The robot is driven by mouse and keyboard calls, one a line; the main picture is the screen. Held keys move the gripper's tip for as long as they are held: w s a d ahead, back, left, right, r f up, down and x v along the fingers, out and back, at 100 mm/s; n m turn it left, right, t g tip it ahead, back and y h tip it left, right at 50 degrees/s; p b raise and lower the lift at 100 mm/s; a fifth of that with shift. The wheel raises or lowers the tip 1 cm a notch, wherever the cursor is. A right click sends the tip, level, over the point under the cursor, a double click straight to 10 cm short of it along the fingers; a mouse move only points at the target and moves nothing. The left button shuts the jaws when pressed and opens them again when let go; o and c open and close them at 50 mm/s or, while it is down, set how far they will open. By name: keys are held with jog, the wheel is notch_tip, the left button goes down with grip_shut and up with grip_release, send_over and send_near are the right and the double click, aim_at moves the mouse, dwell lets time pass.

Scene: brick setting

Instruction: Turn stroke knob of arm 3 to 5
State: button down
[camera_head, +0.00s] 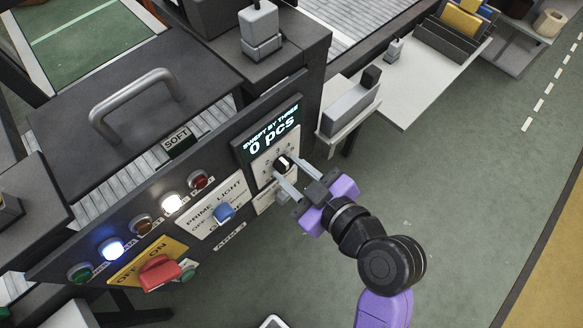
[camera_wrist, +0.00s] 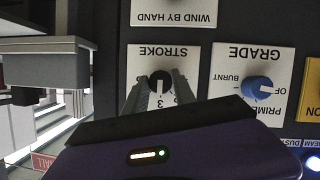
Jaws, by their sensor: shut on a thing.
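The stroke knob (camera_head: 283,160) is small and black on a white dial plate, under the display (camera_head: 270,132) that reads "SWEPT BY THREE 0 pcs". My gripper (camera_head: 284,172) reaches the panel from the lower right, its grey fingers closed on the knob. In the wrist view, which is upside down, the knob (camera_wrist: 160,79) sits between the two fingers on the plate (camera_wrist: 137,62) marked STROKE. A 3 shows on the dial near the knob. The fingers cover other dial marks, and I cannot tell the knob's exact setting.
A blue knob (camera_head: 222,212) sits on the grade plate beside the stroke plate. The panel also has a red switch (camera_head: 160,274) and several lamps (camera_head: 172,203). A white shelf (camera_head: 350,110) with a grey box stands right of the panel. The floor at lower right is clear.

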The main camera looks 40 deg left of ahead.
jog(key=shift+m, duration=0.3)
jog(key=shift+w+r+m+g+p, duration=0.1)
jog(key=shift+w+m+g+p, duration=0.05)
jog(key=shift+m+g+p, duration=0.7)
jog(key=m+g+p, duration=0.1)
jog(key=m+g, duration=0.1)
jog(key=m, duration=0.1)
jog(key=shift+w+d+m+g, duration=0.1)
jog(key=shift+m+g, duration=0.25)
jog(key=m, duration=0.1)
jog(key=m+g+y, duration=0.1)
jog(key=m, duration=0.1)
jog(key=shift+f+g+p, duration=0.2)
jog(key=shift+g+p, duration=0.1)
jog(key=shift+f+m+g+y, duration=0.1)
jog(key=shift+m+g+y, duration=0.3)
jog(key=shift+m, duration=0.6)
jog(key=shift+m+g+y, duration=0.4)
jog(key=shift+m, duration=0.6)
jog(key=c, duration=1)
grip_release()
jog(key=shift+c, duration=0.2)
